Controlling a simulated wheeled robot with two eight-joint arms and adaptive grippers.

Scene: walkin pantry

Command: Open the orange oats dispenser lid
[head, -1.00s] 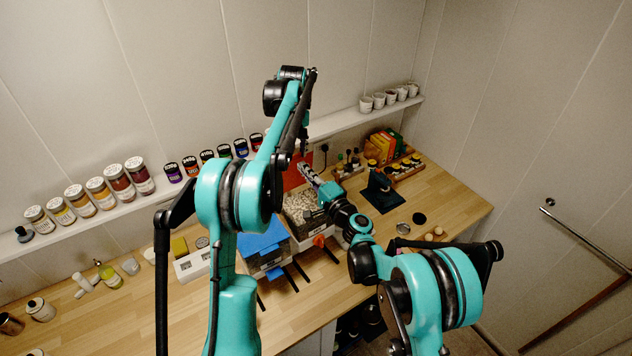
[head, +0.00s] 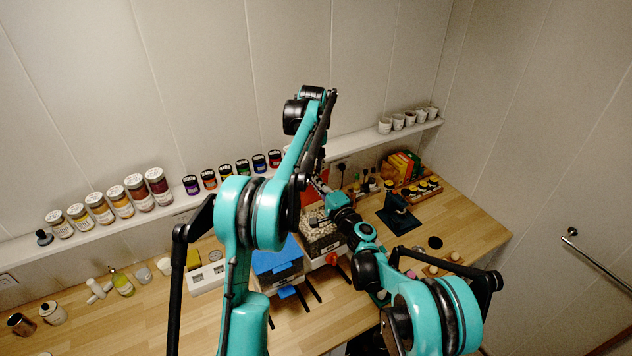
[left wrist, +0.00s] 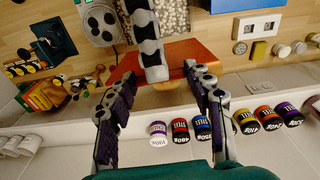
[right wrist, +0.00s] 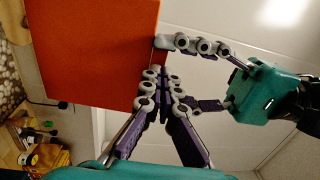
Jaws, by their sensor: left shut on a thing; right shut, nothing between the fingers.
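The orange lid (head: 314,188) of the oats dispenser (head: 326,248) stands raised at the back of the bin in the head view. Pale oats (left wrist: 187,14) show uncovered in the left wrist view. The lid (right wrist: 95,50) fills the upper left of the right wrist view. My left gripper (left wrist: 148,76) has its fingers spread at opposite sides of the lid (left wrist: 182,56), holding it; their exact contact is partly hidden. My right gripper (right wrist: 161,76) is shut and empty, its tips close beside the lid's edge. I cannot tell whether they touch it.
A blue-lidded dispenser (head: 276,262) stands just left of the oats bin. Spice jars (head: 134,193) line the shelf behind. A dark stand (head: 398,214) and a wooden rack (head: 423,190) lie to the right. The counter's right end (head: 478,222) has free room.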

